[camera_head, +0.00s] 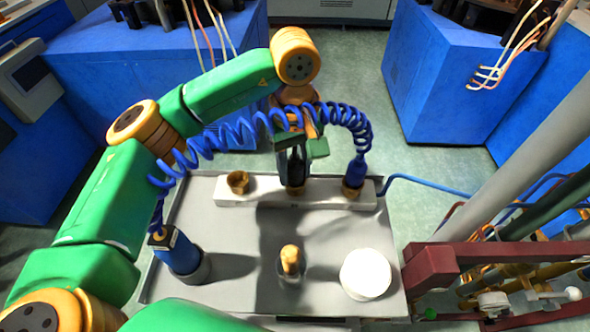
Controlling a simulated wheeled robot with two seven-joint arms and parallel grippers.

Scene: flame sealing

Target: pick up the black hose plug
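The black hose plug (296,167) stands upright in the middle socket of a white block (268,200) on the grey table. My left gripper (300,154) reaches down from above at the plug, with finger parts on both sides of it. I cannot tell whether the fingers touch or grip the plug. The gripper and the coiled hose hide its upper part. My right gripper is not in view.
A blue plug (355,172) stands in the right socket; its blue coiled hose (207,147) loops past my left gripper toward a blue device (178,250). The left socket (238,182) is empty. A cork-topped bottle (290,262) and white round object (366,273) stand in front.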

